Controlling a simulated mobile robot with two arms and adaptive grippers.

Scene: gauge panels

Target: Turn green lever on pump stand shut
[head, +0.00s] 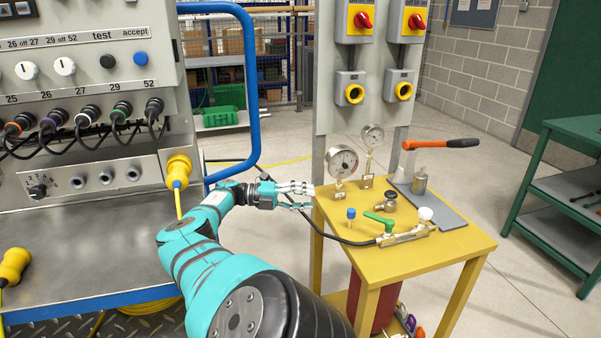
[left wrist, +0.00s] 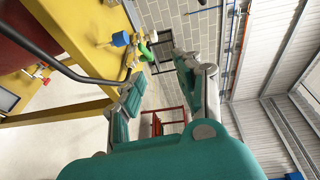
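The green lever (head: 377,218) sits on a brass valve and pipe (head: 405,236) on the yellow pump stand (head: 398,262). Its handle points up-left in the head view, at an angle across the pipe. My left gripper (head: 309,197) is open and empty at the stand's left edge, left of the lever and apart from it. In the left wrist view, my left gripper (left wrist: 160,68) has its fingers spread, and the green lever (left wrist: 148,52) shows small beyond them. My right gripper is not in view.
A small blue-topped tap (head: 351,214) stands left of the lever. Two gauges (head: 342,161) and an orange-handled pump (head: 420,180) are behind it. A black hose (head: 335,236) runs to the valve. A grey switch panel (head: 335,105) rises behind the stand.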

